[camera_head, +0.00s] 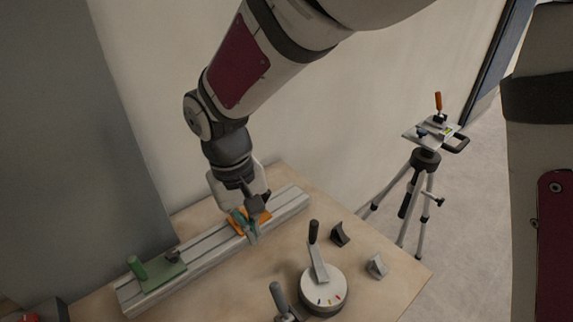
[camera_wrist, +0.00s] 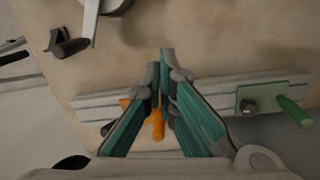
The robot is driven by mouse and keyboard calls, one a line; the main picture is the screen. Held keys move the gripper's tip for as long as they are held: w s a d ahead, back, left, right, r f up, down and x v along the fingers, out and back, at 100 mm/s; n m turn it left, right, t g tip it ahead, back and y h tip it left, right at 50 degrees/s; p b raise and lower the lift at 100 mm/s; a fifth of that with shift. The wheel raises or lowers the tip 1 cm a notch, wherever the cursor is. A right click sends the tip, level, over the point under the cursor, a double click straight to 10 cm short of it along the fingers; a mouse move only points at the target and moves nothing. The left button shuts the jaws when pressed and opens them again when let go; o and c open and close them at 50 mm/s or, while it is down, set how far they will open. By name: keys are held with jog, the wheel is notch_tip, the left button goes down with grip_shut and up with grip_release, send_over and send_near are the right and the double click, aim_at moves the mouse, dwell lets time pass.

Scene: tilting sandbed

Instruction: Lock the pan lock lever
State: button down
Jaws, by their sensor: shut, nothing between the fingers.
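No label marks the pan lock lever, and I cannot tell which lever it is. A tripod (camera_head: 424,158) stands on the floor to the right, with an upright orange handle (camera_head: 438,101) on its head and a small black knob (camera_head: 439,202) on a leg. On the table, a round white dial (camera_head: 323,288) carries a black-gripped lever (camera_head: 314,232). My gripper (camera_head: 252,238) is low over the rail, by an orange part (camera_head: 237,222). In the wrist view its fingertips (camera_wrist: 166,62) are together and empty, with the orange part (camera_wrist: 158,122) showing behind them.
The grey rail (camera_head: 290,204) lies along the table's back, with a green plate (camera_head: 160,275) and green handle (camera_head: 136,267) at its left. Two small wedge blocks (camera_head: 340,234) (camera_head: 377,266) sit near the right edge. A wall stands behind. Floor around the tripod is clear.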

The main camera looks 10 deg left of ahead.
aim_at(281, 303)
jog(key=shift+a, duration=0.1)
jog(key=f, duration=0.3)
jog(key=d+f, duration=0.1)
jog(key=f, duration=0.6)
jog(key=shift+s+d+f, duration=0.15)
jog(key=shift+s+d, duration=0.05)
jog(key=shift+s+d+r+p, duration=0.2)
jog(key=shift+s+d+r, duration=0.35)
jog(key=shift+s, duration=0.2)
jog(key=shift+s+d+r+p, duration=0.15)
jog(key=shift+s+d+r, duration=0.35)
jog(key=shift+s, duration=0.2)
